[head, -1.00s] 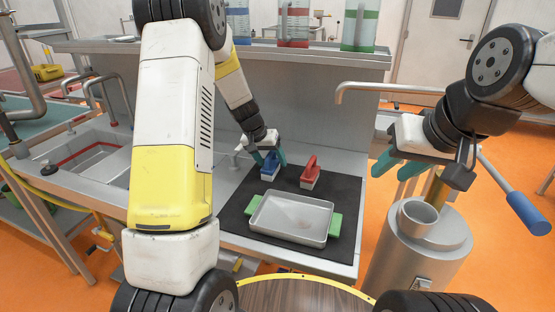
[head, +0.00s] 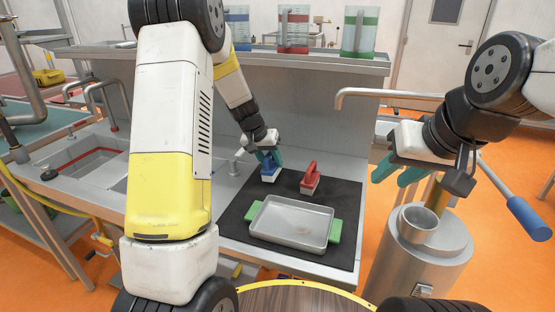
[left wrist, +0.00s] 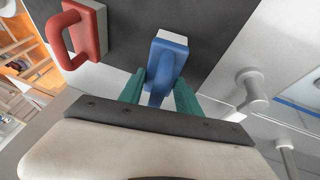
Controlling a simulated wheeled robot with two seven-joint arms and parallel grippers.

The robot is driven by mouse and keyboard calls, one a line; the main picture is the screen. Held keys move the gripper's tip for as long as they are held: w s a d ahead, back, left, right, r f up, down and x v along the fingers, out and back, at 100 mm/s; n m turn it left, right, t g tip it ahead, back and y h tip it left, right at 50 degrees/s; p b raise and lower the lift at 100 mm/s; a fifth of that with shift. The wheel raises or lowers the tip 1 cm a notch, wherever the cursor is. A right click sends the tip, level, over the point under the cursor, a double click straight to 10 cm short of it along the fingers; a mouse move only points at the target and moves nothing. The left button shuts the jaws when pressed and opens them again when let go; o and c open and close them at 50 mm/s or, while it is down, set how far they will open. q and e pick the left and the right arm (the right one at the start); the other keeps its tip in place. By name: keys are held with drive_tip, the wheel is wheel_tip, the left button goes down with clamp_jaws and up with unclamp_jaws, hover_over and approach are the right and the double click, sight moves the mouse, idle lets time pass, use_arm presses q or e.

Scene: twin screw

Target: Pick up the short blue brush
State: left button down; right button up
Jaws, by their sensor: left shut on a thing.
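The short blue brush (head: 270,171) is at the back left of the black mat, with its pale bristle side down; I cannot tell whether it touches the mat. In the left wrist view the blue brush (left wrist: 170,57) sits between the two green fingers. My left gripper (head: 267,157) is shut on its handle from above; it also shows in the left wrist view (left wrist: 160,88). My right gripper (head: 397,174) is open and empty, up at the right above the metal cylinder.
A red brush (head: 311,178) stands just right of the blue one. A metal tray (head: 292,222) with green handles lies in front on the black mat (head: 345,196). A sink (head: 95,165) is at left, a tap (head: 236,164) near the brush. A shelf (head: 320,62) holds several measuring jugs.

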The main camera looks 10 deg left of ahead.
use_arm(q)
drive_tip(key=shift+s+d+r, duration=0.1)
drive_tip(key=shift+s+r, duration=0.2)
drive_tip(key=shift+r, duration=0.2)
drive_tip(key=shift+s+r, duration=0.25)
drive_tip(key=shift+r, duration=0.2)
drive_tip(key=s+d, duration=0.1)
drive_tip(key=s, duration=0.4)
drive_tip(key=s+d+r, duration=0.1)
drive_tip(key=s, duration=0.3)
drive_tip(key=s+d, duration=0.1)
drive_tip(key=s, duration=0.4)
drive_tip(key=shift+s+r, duration=0.15)
drive_tip(key=shift+s, duration=0.15)
drive_tip(key=c, duration=1.4)
unclamp_jaws()
drive_tip(key=c, duration=0.7)
drive_tip(key=shift+c, duration=0.3)
